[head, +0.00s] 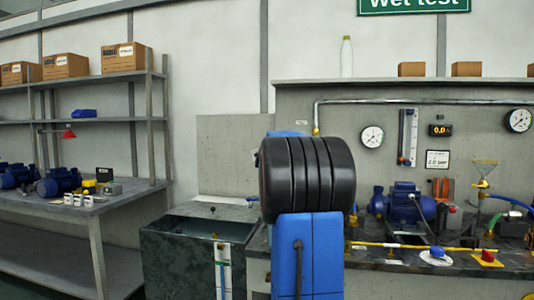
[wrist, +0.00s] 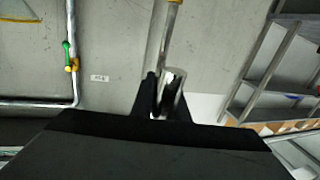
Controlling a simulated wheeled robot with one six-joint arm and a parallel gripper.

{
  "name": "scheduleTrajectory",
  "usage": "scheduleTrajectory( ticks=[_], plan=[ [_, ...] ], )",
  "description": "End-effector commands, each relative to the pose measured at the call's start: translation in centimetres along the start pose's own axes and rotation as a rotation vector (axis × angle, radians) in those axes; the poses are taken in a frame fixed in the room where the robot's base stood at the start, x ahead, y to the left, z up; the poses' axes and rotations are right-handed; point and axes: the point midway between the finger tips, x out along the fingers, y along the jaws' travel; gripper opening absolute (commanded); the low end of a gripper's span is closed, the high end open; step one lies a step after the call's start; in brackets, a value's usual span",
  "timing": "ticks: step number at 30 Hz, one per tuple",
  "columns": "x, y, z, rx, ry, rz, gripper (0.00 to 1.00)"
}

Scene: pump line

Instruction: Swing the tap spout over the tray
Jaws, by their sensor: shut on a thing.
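In the wrist view the two dark fingers of my gripper (wrist: 166,98) are shut on a shiny metal piece. A pale metal tube, which looks like the tap spout (wrist: 159,42), runs up from the fingertips to a yellow fitting at the top edge. In the head view my own blue and black arm hides my gripper and the spout. I cannot pick out the tray for certain in either view. A dark open-topped tank (head: 178,228) stands left of my arm in the head view.
A wall pipe with a green-handled valve (wrist: 67,52) is at the left of the wrist view. The bench at right holds a blue pump (head: 402,203), a blue knob (head: 437,252) and a red knob (head: 488,255). Grey shelving (head: 100,118) stands at left.

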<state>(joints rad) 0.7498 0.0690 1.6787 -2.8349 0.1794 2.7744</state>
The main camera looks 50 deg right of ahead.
Motion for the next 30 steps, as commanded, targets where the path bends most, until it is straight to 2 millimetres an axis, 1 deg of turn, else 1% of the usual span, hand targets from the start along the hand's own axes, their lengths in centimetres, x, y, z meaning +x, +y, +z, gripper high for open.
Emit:
scheduleTrajectory(
  ticks=[1,15,16,18,26,30],
  plan=[
    [0.04,0.03,-0.41,0.000,0.007,0.000,0.00],
    [0.08,0.05,-0.56,0.000,0.010,-0.002,0.00],
    [0.08,0.05,-0.56,0.000,0.010,-0.002,0.19],
    [0.08,0.04,-0.51,0.000,0.009,-0.002,0.33],
    [0.07,0.05,-0.28,0.000,0.005,-0.002,0.33],
    [-0.43,0.05,-0.23,0.000,0.004,-0.002,0.33]
  ],
)
